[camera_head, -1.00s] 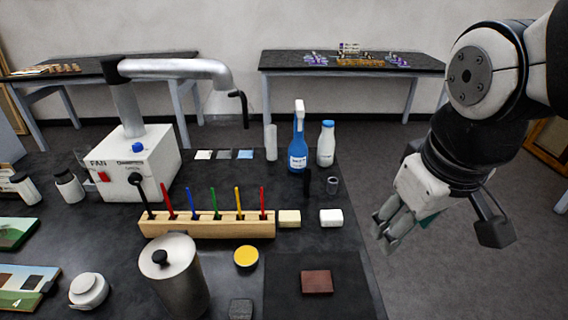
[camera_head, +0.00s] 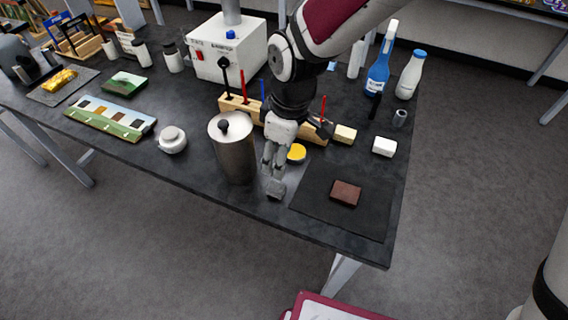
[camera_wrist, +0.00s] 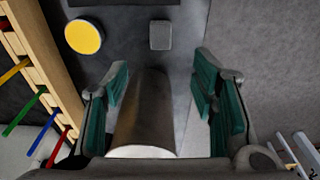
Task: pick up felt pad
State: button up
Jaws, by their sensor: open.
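A small grey rounded square, which looks like the felt pad (camera_head: 275,188), lies flat on the dark table near its front edge, between the metal canister and the black mat. In the wrist view the pad (camera_wrist: 160,36) is at the top centre, beyond my fingertips. My gripper (camera_head: 270,160) points down close to the pad, just right of the canister, and is empty. In the wrist view my gripper (camera_wrist: 162,85) is open, with green inner finger faces wide apart. I cannot tell the exact height of the fingertips above the table.
The metal canister (camera_head: 235,155) stands close left of my gripper and shows between the fingers in the wrist view. A yellow-topped tin (camera_head: 297,153) and a wooden rack (camera_head: 238,104) are behind. A brown block (camera_head: 346,193) lies on the black mat (camera_head: 365,218).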

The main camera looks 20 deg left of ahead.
aim_at(276, 187)
jog(key=f, duration=0.4)
jog(key=a+f+p, duration=0.1)
jog(key=f, duration=0.7)
jog(key=shift+a+f, duration=0.1)
jog(key=shift+a, duration=0.05)
jog(key=c, duration=0.9)
